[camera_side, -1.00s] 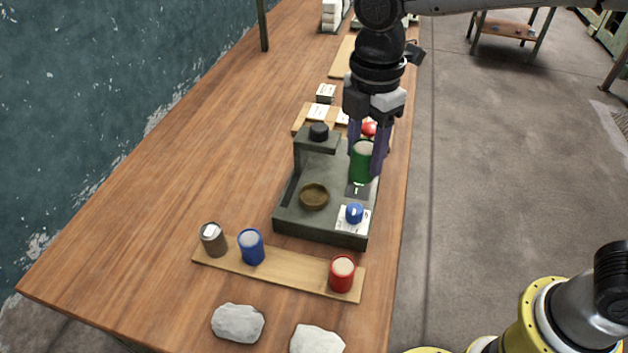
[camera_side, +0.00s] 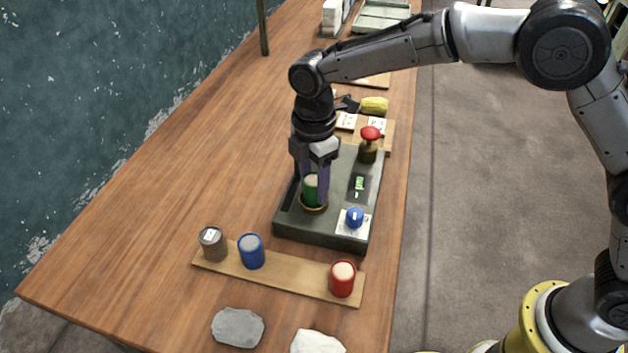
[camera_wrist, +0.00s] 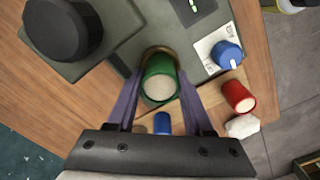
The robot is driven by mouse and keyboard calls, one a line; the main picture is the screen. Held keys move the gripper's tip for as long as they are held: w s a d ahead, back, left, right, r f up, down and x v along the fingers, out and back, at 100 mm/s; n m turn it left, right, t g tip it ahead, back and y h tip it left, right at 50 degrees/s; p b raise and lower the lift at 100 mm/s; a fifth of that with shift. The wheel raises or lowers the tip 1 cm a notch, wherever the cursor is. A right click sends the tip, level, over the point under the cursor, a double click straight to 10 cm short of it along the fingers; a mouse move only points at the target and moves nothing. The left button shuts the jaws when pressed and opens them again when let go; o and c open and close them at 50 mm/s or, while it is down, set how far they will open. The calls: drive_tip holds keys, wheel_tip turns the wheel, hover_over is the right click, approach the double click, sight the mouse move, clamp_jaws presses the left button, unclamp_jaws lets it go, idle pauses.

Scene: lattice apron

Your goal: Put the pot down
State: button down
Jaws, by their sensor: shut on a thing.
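The green pot (camera_side: 311,188), with a pale top, is between the two fingers of my gripper (camera_side: 314,194), which is shut on it. It stands upright at the round brass dish (camera_side: 315,209) on the left part of the dark grey machine base (camera_side: 290,228). The pot covers most of the dish. I cannot tell whether its bottom touches the dish. In the wrist view the green pot (camera_wrist: 160,84) sits between my fingers (camera_wrist: 160,78), with the brass rim (camera_wrist: 152,50) showing behind it.
A blue knob (camera_side: 355,216) on a white label and a red-topped brass piece (camera_side: 369,143) are on the base. In front, a wooden board (camera_side: 292,274) bears a brown pot (camera_side: 212,243), a blue pot (camera_side: 251,251) and a red pot (camera_side: 342,278). Two stones (camera_side: 237,327) lie nearer.

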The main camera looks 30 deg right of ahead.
sight(315, 179)
drive_tip(key=shift+f, duration=0.15)
drive_tip(key=shift+c, duration=1.4)
unclamp_jaws()
wheel_tip(315, 179, up, 12)
drive_tip(key=shift+r, duration=0.2)
